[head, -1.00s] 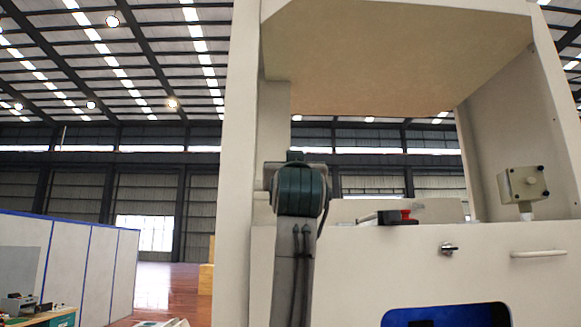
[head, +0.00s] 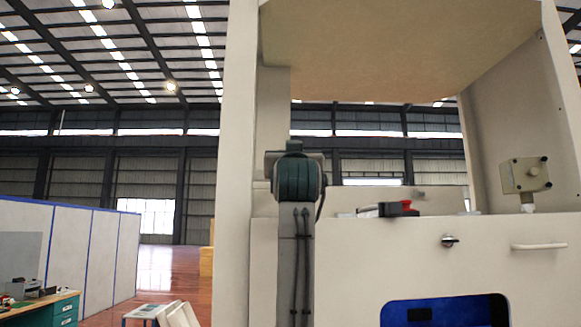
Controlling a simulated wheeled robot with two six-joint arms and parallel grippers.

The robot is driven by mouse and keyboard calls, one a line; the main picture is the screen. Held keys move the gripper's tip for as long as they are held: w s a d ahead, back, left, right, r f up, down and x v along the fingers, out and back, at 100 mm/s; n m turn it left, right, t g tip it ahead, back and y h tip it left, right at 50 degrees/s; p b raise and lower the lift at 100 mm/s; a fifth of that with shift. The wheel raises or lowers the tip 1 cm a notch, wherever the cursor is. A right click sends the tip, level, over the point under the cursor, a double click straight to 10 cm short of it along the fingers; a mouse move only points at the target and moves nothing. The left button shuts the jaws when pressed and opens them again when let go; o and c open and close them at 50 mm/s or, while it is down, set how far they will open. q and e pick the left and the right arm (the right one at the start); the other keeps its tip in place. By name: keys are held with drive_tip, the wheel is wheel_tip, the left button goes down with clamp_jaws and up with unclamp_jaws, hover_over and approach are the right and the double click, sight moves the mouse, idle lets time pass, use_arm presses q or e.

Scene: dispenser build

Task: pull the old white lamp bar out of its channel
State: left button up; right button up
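The cream dispenser cabinet (head: 380,262) fills the right half of the head view, with an open bay above its front panel and a tan panel (head: 400,55) as the bay's ceiling. I cannot make out the white lamp bar or its channel. One of my arms, grey with a teal joint, rises from the bottom edge in front of the cabinet's left post. Its far end is hidden behind the joint. Neither gripper can be seen, so I cannot tell whether one holds anything.
A small black latch (head: 450,241) and a white handle (head: 539,246) are on the front panel. Left are partition walls (head: 85,245) and a workbench (head: 50,307).

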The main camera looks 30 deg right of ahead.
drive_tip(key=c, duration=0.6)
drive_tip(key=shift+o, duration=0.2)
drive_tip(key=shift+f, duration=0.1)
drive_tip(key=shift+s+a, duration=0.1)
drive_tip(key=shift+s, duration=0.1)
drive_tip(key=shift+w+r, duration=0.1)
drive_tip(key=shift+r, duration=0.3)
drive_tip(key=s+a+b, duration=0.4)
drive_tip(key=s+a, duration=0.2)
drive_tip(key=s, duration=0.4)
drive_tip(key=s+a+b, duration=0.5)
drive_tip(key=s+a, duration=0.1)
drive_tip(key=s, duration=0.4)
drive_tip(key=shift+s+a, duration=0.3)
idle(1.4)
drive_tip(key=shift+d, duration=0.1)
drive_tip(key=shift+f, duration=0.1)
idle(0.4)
